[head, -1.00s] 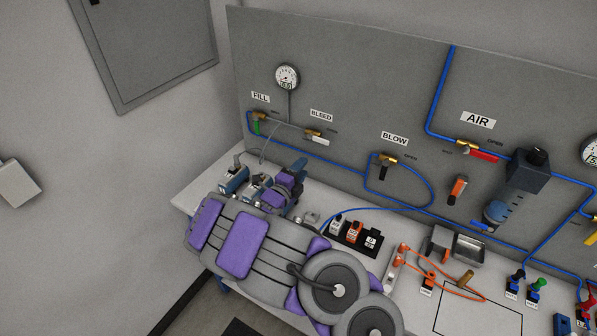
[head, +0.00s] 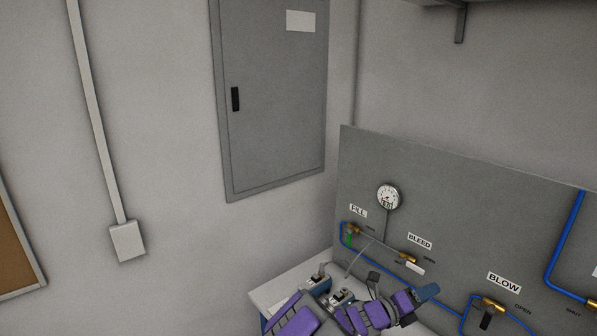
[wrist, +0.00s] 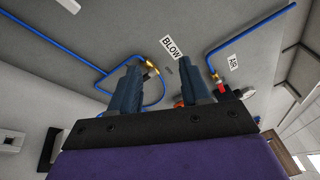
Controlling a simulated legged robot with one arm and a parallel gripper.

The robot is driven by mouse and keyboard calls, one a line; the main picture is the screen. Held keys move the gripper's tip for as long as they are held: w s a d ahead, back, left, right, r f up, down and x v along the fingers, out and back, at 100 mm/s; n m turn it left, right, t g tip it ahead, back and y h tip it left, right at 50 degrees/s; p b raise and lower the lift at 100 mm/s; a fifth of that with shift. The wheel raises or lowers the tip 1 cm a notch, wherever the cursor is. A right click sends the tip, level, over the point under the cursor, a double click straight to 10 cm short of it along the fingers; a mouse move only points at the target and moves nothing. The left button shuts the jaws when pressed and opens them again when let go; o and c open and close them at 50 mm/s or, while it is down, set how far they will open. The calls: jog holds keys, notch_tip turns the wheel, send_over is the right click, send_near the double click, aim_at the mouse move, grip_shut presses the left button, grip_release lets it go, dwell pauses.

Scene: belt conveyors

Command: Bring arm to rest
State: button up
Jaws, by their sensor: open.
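My purple and grey arm reaches up from the bottom edge of the head view. My gripper (head: 427,292) shows there only as a blue-grey end, in front of the grey panel, below the BLEED label and left of the BLOW valve. In the wrist view my gripper's (wrist: 161,76) two blue-grey fingers stand apart with nothing between them. The panel lies beyond them. The rest of my arm is cut off by the frame.
The grey panel (head: 450,190) carries a gauge (head: 388,197), a FILL valve (head: 352,229), a BLEED valve (head: 408,258), a BLOW valve (head: 490,305) and blue tubing. Small devices (head: 342,299) stand on the bench (head: 275,291) beside my arm. A wall cabinet (head: 272,100) hangs behind.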

jog(key=s+d+r+m+g+b, duration=0.1)
jog(key=s+d+r+m+g, duration=0.15)
jog(key=s+m, duration=0.35)
jog(key=s+d+r+m+g, duration=0.2)
jog(key=s+r+m+g, duration=0.15)
jog(key=s+m, duration=0.2)
jog(key=s+a+f+m+g+y+b, duration=0.15)
jog(key=s+m+g+y, duration=0.3)
jog(key=s+m, duration=0.8)
jog(key=s+a+f+m+t+y+b, duration=0.1)
jog(key=s+a+f+m+y, duration=0.2)
jog(key=s+a+m+y, duration=0.2)
jog(key=s+a+f+m+t+y+b, duration=0.1)
jog(key=s+a+f+m+y, duration=0.2)
jog(key=s+a, duration=0.9)
jog(key=a+m+y, duration=0.3)
jog(key=a+y, duration=0.1)
jog(key=a, duration=0.1)
jog(key=shift+a+f+y+b, duration=0.2)
jog(key=shift+f+y+b, duration=0.05)
jog(key=shift+y+b, duration=0.1)
